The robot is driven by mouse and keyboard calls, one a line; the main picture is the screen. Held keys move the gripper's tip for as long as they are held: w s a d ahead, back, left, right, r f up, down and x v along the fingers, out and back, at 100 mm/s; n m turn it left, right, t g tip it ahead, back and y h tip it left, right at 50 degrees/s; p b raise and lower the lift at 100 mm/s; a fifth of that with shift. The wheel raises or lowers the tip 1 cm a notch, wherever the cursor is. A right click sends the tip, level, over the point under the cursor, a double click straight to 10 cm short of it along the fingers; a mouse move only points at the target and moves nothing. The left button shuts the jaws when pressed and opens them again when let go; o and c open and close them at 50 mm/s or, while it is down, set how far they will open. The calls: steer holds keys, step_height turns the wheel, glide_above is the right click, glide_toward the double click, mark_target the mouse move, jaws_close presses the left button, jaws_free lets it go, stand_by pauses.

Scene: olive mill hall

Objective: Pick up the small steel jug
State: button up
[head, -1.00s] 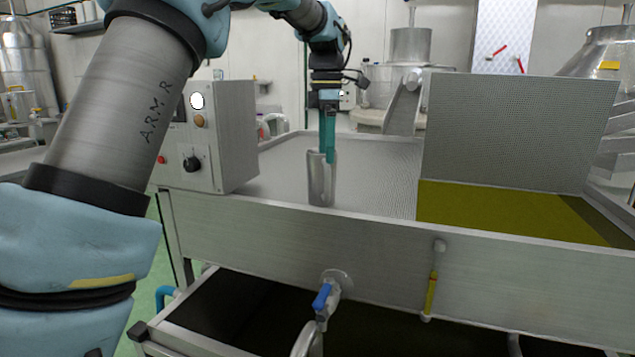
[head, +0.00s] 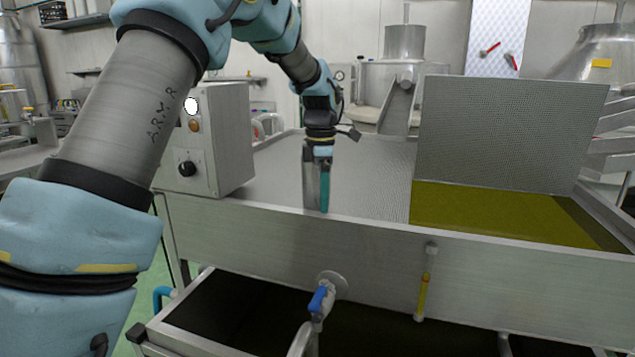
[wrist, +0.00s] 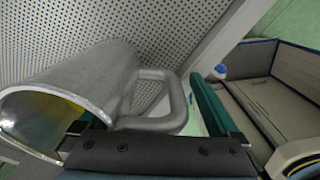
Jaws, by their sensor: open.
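The small steel jug (head: 308,182) stands on the perforated bed of the steel basin, close behind its front wall. My gripper (head: 322,192) has come down over it and partly hides it in the head view. In the wrist view the jug (wrist: 95,82) is at the left, with yellow-green inside its mouth. Its loop handle (wrist: 165,104) points right and lies between the fingers of my open gripper (wrist: 148,115). The teal finger is to the right of the handle. The other finger is near the jug's rim; whether it touches is unclear.
A grey control box (head: 215,140) stands left of the jug. The basin's front wall (head: 370,235) is close in front. Right of it are an upright perforated panel (head: 510,130) and yellow-green liquid (head: 500,215). The perforated bed (head: 375,175) behind is clear.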

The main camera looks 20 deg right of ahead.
jaws_close()
stand_by(0.8)
